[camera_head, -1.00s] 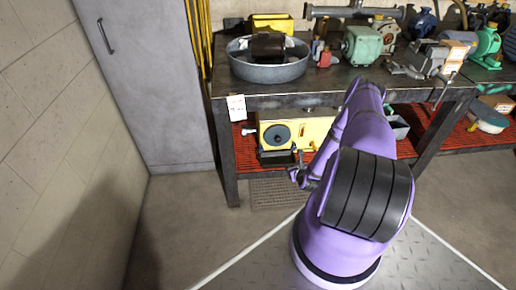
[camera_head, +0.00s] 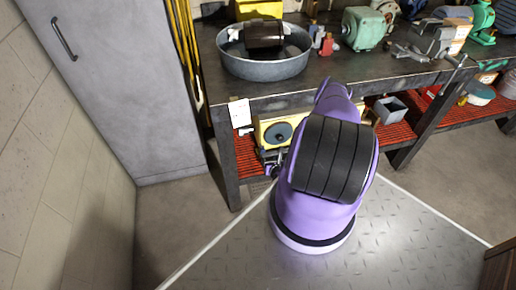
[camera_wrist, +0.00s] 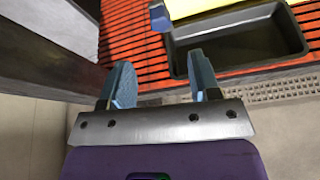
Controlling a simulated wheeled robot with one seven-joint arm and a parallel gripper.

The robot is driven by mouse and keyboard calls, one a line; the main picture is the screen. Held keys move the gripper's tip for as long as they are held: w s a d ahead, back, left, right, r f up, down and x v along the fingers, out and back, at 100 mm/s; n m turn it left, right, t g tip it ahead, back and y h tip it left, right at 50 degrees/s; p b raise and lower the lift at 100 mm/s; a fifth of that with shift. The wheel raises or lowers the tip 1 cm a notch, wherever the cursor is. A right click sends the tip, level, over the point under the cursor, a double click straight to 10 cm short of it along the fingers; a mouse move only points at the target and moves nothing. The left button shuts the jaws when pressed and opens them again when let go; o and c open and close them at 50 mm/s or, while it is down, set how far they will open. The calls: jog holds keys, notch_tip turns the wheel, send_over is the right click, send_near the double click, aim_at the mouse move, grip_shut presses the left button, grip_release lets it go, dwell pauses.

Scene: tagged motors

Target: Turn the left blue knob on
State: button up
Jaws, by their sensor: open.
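The yellow machine (camera_head: 298,119) sits on the red slatted lower shelf, with a dark round disc on its front. A small blue knob (camera_wrist: 159,18) shows at the top of the wrist view, left of the machine's black tray (camera_wrist: 245,36). In the head view my arm hides much of the machine.
A dark bench leg (camera_head: 222,155) stands close on the left of my gripper. The bench top (camera_head: 240,97) overhangs the shelf and carries a round metal pan (camera_head: 262,66) and several motors. A grey cabinet (camera_head: 125,95) stands at the left. The floor before the bench is clear.

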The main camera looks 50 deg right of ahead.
aim_at(263, 151)
jog(key=x, duration=1)
jog(key=shift+w+d, duration=0.15)
jog(key=shift+w, duration=0.05)
jog(key=c, duration=0.9)
